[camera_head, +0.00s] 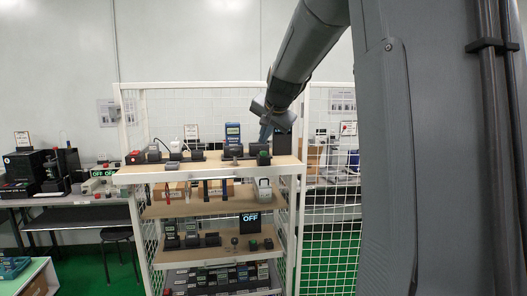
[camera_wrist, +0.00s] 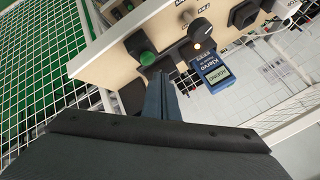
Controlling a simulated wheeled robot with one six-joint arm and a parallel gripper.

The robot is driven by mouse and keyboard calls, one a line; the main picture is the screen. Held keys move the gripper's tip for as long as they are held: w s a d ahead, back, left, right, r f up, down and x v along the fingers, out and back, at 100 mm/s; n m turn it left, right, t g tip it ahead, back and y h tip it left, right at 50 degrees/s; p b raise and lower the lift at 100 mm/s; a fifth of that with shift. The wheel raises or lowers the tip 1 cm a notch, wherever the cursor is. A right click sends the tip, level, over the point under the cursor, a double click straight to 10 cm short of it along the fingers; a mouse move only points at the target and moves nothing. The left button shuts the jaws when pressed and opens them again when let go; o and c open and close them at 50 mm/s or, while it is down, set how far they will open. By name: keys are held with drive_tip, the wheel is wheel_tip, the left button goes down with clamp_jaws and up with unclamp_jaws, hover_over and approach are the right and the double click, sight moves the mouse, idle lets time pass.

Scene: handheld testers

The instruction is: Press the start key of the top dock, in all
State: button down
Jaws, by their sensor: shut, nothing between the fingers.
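The top dock stands on the top shelf (camera_head: 200,170) of a white rack. It carries a blue handheld tester (camera_head: 233,133) and a green key (camera_head: 263,158) on a dark block near the shelf's front right.
A dark display box (camera_head: 284,143) stands right beside my gripper, its face partly hidden.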

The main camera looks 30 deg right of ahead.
sight(264, 157)
wheel_tip(264, 157, up, 4)
drive_tip(key=p, duration=0.3)
idle(0.7)
drive_tip(key=s+a+f+n+g+b, duration=0.2)
drive_tip(key=s+a+f, duration=0.4)
drive_tip(key=s+f, duration=0.4)
drive_tip(key=s+a+f+n+g+y+b, duration=0.1)
drive_tip(key=s+a+f+n, duration=0.4)
drive_tip(key=s+f, duration=0.6)
drive_tip(key=s+a+f+n+g+b, duration=0.3)
drive_tip(key=s+a+f, duration=0.6)
drive_tip(key=f, duration=0.6)
drive_tip(key=shift+s+f+n+g+y, duration=0.3)
drive_tip(key=shift+s+n+g, duration=0.2)
drive_tip(key=shift+s+g, duration=0.3)
